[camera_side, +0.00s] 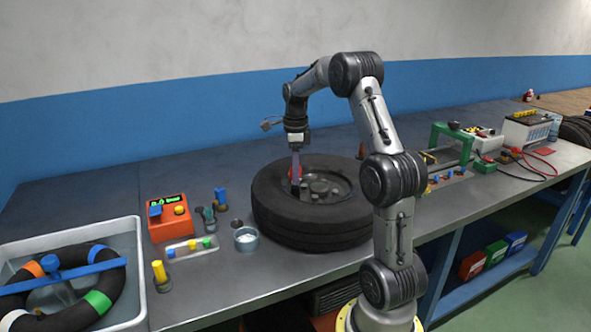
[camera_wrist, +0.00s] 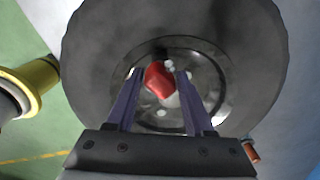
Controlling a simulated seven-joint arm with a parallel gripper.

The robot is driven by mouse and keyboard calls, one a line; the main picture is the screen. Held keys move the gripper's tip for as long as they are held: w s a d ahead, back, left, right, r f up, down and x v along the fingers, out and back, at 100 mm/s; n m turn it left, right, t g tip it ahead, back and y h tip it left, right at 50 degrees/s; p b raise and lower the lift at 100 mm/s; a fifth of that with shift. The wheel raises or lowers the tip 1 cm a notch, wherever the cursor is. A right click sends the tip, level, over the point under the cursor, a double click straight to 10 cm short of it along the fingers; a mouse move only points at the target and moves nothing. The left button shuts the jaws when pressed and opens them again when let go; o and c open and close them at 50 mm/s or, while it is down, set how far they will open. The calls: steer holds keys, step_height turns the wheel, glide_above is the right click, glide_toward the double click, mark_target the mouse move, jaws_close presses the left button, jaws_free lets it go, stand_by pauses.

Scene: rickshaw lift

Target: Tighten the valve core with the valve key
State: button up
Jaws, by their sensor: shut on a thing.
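A black tyre on a grey wheel (camera_side: 330,232) lies flat on the workbench, and it fills much of the wrist view (camera_wrist: 85,70). My gripper (camera_side: 296,178) points down over the left part of the wheel's hub. Its two purple fingers (camera_wrist: 158,85) are shut on a red-headed piece, which I take for the valve key (camera_wrist: 158,80). A little red of the key (camera_side: 303,175) shows beside the fingers in the side view. The valve core and the key's lower end are hidden, so I cannot tell whether they touch.
Left of the tyre stand an orange gauge box (camera_side: 170,222), a small tray of coloured caps (camera_side: 192,248), and a round tin (camera_side: 246,239). A grey tub (camera_side: 138,270) holds an inner tube. A green-framed device (camera_side: 450,143) stands on the right.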

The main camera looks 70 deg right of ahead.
steer(key=m, duration=1.2)
steer(key=shift+r, duration=0.15)
steer(key=shift+r, duration=2.85)
